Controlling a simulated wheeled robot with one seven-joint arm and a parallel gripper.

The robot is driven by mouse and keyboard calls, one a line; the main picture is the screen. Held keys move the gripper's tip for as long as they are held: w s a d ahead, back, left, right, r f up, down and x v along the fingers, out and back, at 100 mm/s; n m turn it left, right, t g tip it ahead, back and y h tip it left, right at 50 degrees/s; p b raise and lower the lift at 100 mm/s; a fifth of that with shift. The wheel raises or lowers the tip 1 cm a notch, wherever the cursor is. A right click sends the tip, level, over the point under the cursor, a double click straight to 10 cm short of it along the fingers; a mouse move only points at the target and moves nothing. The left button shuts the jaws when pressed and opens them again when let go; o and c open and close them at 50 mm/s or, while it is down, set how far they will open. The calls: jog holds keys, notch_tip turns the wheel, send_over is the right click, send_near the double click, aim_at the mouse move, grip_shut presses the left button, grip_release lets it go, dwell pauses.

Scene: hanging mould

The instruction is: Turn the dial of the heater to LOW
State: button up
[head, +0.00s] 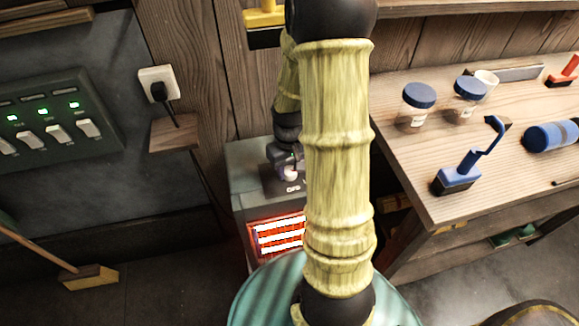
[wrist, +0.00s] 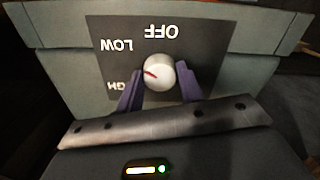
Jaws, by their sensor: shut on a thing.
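The heater (head: 246,160) is a grey box on the floor, with orange-red glowing bars (head: 277,235) in its front. Its white round dial (wrist: 159,72) sits on a dark panel (wrist: 205,60) with OFF, LOW and a partly covered third label, upside down in the wrist view. The dial's red mark points left, between LOW (wrist: 116,45) and the third label. My gripper (wrist: 159,84) is shut on the dial, a purple finger on each side. In the head view my arm hides part of the heater, and my gripper (head: 289,167) is at its top.
A wooden bench (head: 420,160) at the right holds blue-lidded jars (head: 416,105), a blue tool (head: 465,170) and a blue bottle (head: 550,135). A wall plug (head: 158,86) with a cord and a switch panel (head: 55,120) are at the left. A broom (head: 88,276) stands on the floor.

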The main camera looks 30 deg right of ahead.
aim_at(287, 172)
jog(key=o, duration=1)
jog(key=shift+r, duration=0.1)
notch_tip(287, 172, up, 7)
jog(key=shift+r+p, duration=0.15)
jog(key=shift+p, duration=0.6)
jog(key=shift+a+r, duration=0.15)
jog(key=shift+a, duration=0.25)
jog(key=s+a+r+t, duration=0.35)
jog(key=s+a, duration=0.25)
jog(key=a, duration=0.5)
notch_tip(287, 172, up, 15)
jog(key=p, duration=1.5)
jog(key=shift+g, duration=0.45)
